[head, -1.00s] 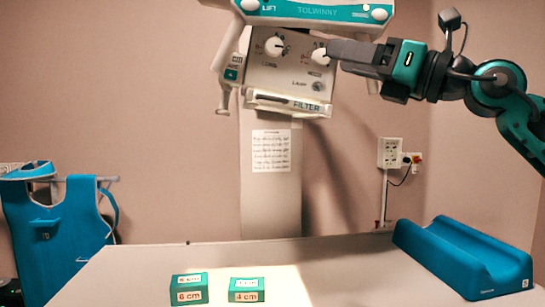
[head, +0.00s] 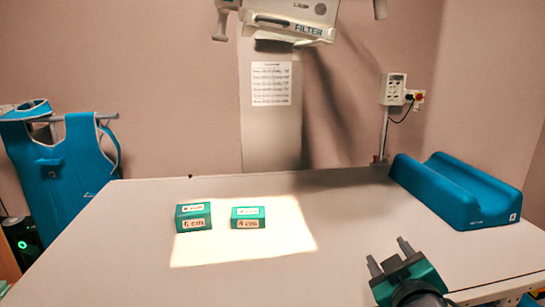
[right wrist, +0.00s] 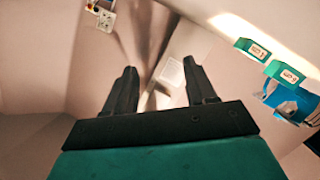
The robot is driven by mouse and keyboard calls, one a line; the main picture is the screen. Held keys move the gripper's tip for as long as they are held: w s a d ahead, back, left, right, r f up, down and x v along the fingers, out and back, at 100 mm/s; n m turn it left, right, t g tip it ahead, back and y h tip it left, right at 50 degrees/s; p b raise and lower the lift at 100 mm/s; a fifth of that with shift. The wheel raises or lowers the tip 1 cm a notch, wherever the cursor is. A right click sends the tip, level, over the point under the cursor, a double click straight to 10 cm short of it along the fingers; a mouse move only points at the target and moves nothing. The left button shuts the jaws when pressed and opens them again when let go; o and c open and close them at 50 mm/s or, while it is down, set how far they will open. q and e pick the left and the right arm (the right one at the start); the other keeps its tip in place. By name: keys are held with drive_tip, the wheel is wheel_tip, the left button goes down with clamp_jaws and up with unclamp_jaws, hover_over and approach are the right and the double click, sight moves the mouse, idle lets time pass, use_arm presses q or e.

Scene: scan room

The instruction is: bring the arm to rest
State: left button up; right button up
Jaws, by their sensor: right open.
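My right gripper (head: 390,254) is low at the right front of the table in the head view, with its two fingers apart and nothing between them. In the right wrist view the same gripper (right wrist: 158,85) shows both dark fingers spread and empty. The table (head: 330,215) lies below and beyond it. My left gripper is in neither view.
Two green blocks, marked 6 cm (head: 193,218) and 4 cm (head: 248,218), stand in a bright light patch. A blue cradle cushion (head: 455,190) is at the right rear. The filter unit (head: 285,22) hangs above. A blue apron (head: 65,165) hangs at left.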

drive_tip(key=s+f+m+g+y, duration=0.1)
drive_tip(key=s+f+m+g, duration=0.1)
drive_tip(key=s+f+g, duration=0.7)
drive_tip(key=s+f+m+g+y, duration=0.1)
drive_tip(key=s+f+m+g, duration=0.15)
drive_tip(key=s+f, duration=1.1)
drive_tip(key=w+a+f+t+y, duration=0.1)
drive_tip(key=w+a+f+t, duration=0.2)
drive_tip(key=t, duration=0.3)
drive_tip(key=shift+w+f+n+y+p, duration=0.4)
drive_tip(key=shift+w+f, duration=0.2)
drive_tip(key=shift+f, duration=0.3)
drive_tip(key=shift+a+t, duration=0.1)
drive_tip(key=shift+t, duration=0.15)
drive_tip(key=shift+c, duration=0.3)
